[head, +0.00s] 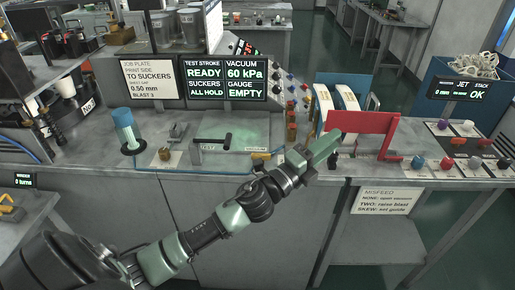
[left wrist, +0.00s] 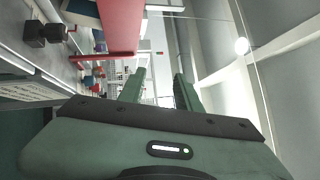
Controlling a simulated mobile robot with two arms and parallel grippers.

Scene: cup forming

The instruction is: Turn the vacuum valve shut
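My left gripper (head: 322,150) reaches over the bench's front edge, just left of a red bracket-shaped part (head: 365,122). In the left wrist view its two green fingers (left wrist: 158,90) stand apart with nothing seen between them. The red part also shows there (left wrist: 120,25), beside the fingers. A small dark fitting with a knob (left wrist: 45,33) shows at upper left in that view, apart from the fingers. I cannot tell for sure whether it is the vacuum valve. My right gripper is not in view.
A black-handled plate fixture (head: 212,143) and a blue cylinder on a dark base (head: 123,125) stand on the bench to the left. Several coloured knobs (head: 445,162) sit to the right, near a blue bin (head: 480,75).

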